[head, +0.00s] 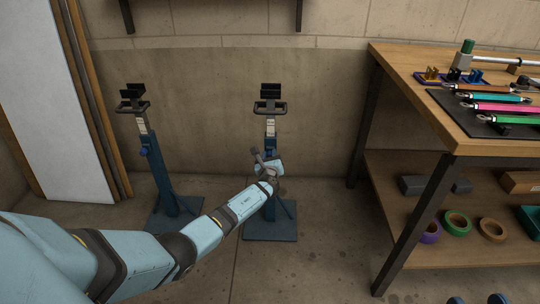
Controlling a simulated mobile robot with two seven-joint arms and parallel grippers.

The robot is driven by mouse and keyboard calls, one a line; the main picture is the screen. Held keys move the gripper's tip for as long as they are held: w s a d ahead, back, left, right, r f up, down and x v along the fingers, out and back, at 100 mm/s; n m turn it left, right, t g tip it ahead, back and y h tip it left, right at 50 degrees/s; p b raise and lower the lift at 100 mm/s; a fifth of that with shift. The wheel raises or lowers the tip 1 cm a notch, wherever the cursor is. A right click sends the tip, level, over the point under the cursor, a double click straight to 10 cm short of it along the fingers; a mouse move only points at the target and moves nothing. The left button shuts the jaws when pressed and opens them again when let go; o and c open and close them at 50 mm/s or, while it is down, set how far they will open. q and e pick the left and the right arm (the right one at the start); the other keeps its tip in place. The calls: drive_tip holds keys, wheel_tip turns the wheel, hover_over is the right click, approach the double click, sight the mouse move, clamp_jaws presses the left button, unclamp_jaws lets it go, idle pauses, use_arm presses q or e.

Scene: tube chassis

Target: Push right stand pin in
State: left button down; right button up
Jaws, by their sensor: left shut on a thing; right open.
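The right stand (270,126) is a dark blue post on a square base, with a grey upper tube and a black cradle on top. My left arm reaches in from the lower left. My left gripper (262,156) is at the collar of this stand, shut on the right stand pin, which its fingers and wrist mostly hide. I cannot tell how deep the pin sits. My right gripper (477,299) shows only as two separate fingertips at the bottom right edge, open and empty.
The left stand (160,181) stands apart to the left, with a blue knob at its collar. A wooden workbench (400,61) with tools and tape rolls is on the right. Floor is clear between stand and bench.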

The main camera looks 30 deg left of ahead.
use_arm(q)
drive_tip(key=c, duration=0.9)
unclamp_jaws()
drive_tip(key=shift+w+a, duration=0.1)
drive_tip(key=shift+o, duration=0.2)
drive_tip(key=p+v, duration=0.6)
drive_tip(key=v, duration=0.8)
use_arm(e)
drive_tip(key=shift+s+a+r+m+g, duration=0.35)
drive_tip(key=shift+s+m, duration=0.25)
drive_tip(key=shift+m, duration=0.25)
drive_tip(key=shift+s+a+r+m+g, duration=0.3)
drive_tip(key=shift+s+m, duration=0.3)
drive_tip(key=shift+m, duration=0.25)
use_arm(q)
drive_tip(key=shift+w, duration=0.1)
